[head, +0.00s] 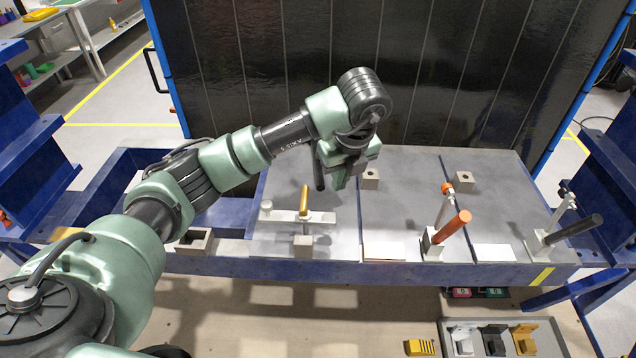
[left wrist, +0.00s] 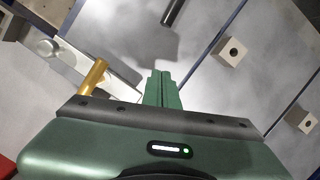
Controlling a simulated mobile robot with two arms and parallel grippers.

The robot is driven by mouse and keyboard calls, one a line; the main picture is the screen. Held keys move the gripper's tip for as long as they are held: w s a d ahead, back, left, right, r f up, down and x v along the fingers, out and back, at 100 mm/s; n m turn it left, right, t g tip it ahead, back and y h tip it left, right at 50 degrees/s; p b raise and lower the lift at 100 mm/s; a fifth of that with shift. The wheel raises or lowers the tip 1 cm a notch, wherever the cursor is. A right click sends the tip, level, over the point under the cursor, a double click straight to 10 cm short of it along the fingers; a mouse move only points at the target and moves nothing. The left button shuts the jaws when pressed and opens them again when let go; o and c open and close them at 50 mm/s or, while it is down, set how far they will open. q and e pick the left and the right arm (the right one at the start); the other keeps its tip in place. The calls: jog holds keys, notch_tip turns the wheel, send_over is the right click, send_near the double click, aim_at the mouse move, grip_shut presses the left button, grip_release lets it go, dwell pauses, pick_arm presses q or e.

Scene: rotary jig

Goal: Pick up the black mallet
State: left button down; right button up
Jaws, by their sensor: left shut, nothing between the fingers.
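A black cylinder (head: 319,176) shows just left of my left gripper in the head view, over the grey jig plate (head: 400,205). It may be part of the black mallet; the rest is hidden behind my gripper and wrist. In the left wrist view a black cylinder (left wrist: 172,12) shows at the top edge, cut off, beyond my fingertips and apart from them. My left gripper (head: 339,183) points down above the plate. Its green fingers (left wrist: 163,82) are together with nothing between them. My right gripper is not in view.
An orange-handled clamp (head: 452,229) and a black-handled clamp (head: 574,231) stand to the right. Small blocks (head: 370,179) sit on the plate. A dark panel (head: 430,70) rises behind. A tray (head: 545,347) lies below, at front right.

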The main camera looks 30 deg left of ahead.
pick_arm(q)
jog(key=p+x, duration=0.3)
jog(key=x, duration=0.5)
jog(key=shift+a+f+p, duration=0.15)
jog(key=shift+f+p, duration=0.1)
jog(key=shift+p, duration=0.05)
jog(key=shift+w+a+r+p, duration=0.15)
jog(key=shift+w+a+p, duration=0.65)
jog(key=shift+w+a, duration=0.15)
jog(key=shift+w+a+f, duration=0.2)
jog(key=shift+w+a, duration=0.2)
jog(key=shift+a, duration=0.15)
